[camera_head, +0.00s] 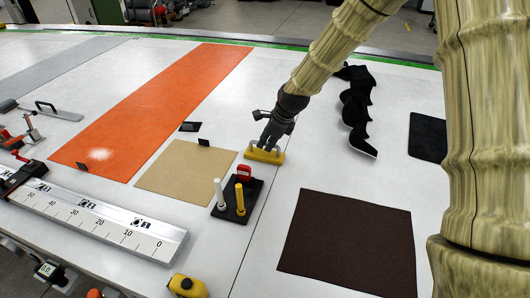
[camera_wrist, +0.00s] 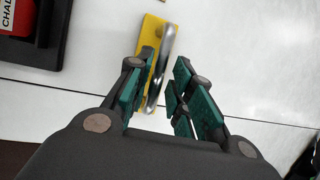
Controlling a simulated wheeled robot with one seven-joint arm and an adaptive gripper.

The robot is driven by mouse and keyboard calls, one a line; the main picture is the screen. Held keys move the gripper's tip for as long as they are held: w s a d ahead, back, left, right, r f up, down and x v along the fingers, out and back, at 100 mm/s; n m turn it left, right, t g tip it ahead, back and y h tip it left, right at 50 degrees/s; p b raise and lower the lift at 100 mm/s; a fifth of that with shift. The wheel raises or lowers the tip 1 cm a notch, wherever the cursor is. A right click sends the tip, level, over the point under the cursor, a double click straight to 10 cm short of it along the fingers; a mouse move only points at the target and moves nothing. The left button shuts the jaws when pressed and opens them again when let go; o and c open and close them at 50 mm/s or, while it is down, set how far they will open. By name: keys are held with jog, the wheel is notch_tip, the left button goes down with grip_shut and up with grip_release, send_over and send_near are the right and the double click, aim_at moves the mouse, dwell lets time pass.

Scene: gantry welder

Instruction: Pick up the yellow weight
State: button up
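The yellow weight (camera_head: 253,155) is a yellow block with a silver bar handle, resting on the white table near the middle of the head view. In the wrist view, the yellow block (camera_wrist: 153,27) is at top centre, with its handle slanting down between the fingers. My gripper (camera_head: 270,141) points down over the weight. In the wrist view my gripper (camera_wrist: 166,70) is open, with the handle nearer the left finger and a gap to the right finger. The left finger hides part of the block. I cannot tell whether the left finger touches it.
A black holder (camera_head: 224,212) with white and yellow posts and a red block stands just in front-left. A tan sheet (camera_head: 180,172) lies left, a dark brown mat (camera_head: 347,245) front-right, and a black wavy piece (camera_head: 357,110) back-right. A ruler (camera_head: 95,220) lies front-left.

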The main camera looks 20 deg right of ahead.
jog(key=shift+w+a+f, duration=0.15)
jog(key=shift+f, duration=0.45)
jog(key=shift+w+a+f+p, duration=0.15)
jog(key=shift+w+f+p, duration=0.15)
jog(key=shift+f, duration=0.25)
jog(key=shift+s, duration=0.1)
grip_shut()
jog(key=shift+r, duration=0.15)
